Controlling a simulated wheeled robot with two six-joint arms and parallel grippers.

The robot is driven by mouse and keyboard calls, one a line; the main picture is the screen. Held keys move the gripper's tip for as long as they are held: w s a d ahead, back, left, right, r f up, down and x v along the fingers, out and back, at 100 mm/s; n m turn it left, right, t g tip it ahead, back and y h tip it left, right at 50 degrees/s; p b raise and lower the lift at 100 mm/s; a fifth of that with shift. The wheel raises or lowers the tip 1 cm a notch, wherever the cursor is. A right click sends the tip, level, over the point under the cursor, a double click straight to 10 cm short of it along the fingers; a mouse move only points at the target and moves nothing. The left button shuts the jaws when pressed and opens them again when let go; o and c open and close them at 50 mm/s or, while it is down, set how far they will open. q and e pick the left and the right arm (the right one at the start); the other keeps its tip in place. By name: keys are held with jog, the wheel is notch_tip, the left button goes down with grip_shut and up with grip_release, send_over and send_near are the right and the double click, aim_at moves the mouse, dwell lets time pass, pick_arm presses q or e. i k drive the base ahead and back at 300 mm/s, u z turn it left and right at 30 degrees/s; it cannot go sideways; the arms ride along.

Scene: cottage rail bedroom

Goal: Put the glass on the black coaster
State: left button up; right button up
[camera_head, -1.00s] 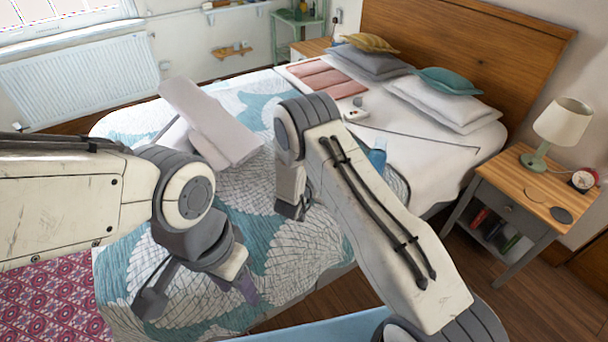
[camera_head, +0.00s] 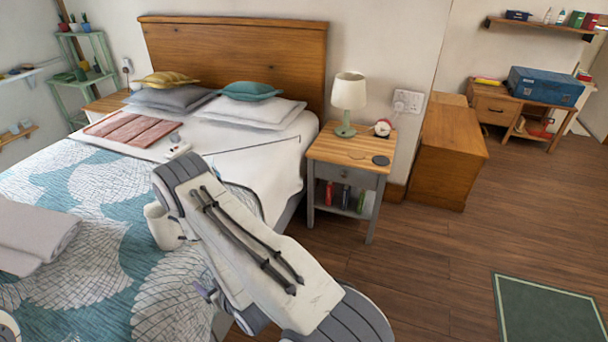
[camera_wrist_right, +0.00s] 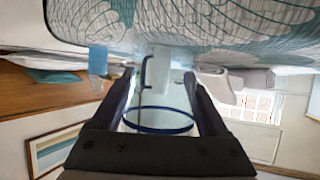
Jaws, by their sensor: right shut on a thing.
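The black coaster (camera_head: 381,160) is a dark round disc on the right side of the bedside table top (camera_head: 340,150). My right gripper (camera_wrist_right: 160,92) is shut on a clear glass with a blue rim (camera_wrist_right: 158,121), which shows between the fingers in the right wrist view. In the head view, my right forearm lies over the near right side of the bed and hides the glass and most of the gripper. The coaster is farther back and to the right of that arm, clear of it. My left gripper is out of view.
The bed (camera_head: 100,230) is left of the table, with folded grey cloth (camera_head: 35,235). Wooden floor (camera_head: 430,250) is open to the right and in front of the table.

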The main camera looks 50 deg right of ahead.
aim_at(381, 160)
jog(key=z, duration=0.5)
jog(key=k, duration=0.6)
jog(key=z, duration=1.25)
jog(key=i, duration=0.9)
jog(key=z, duration=1)
jog(key=i, duration=1.5)
jog(key=u, duration=0.65)
jog(key=i, duration=0.9)
jog(key=u, duration=0.5)
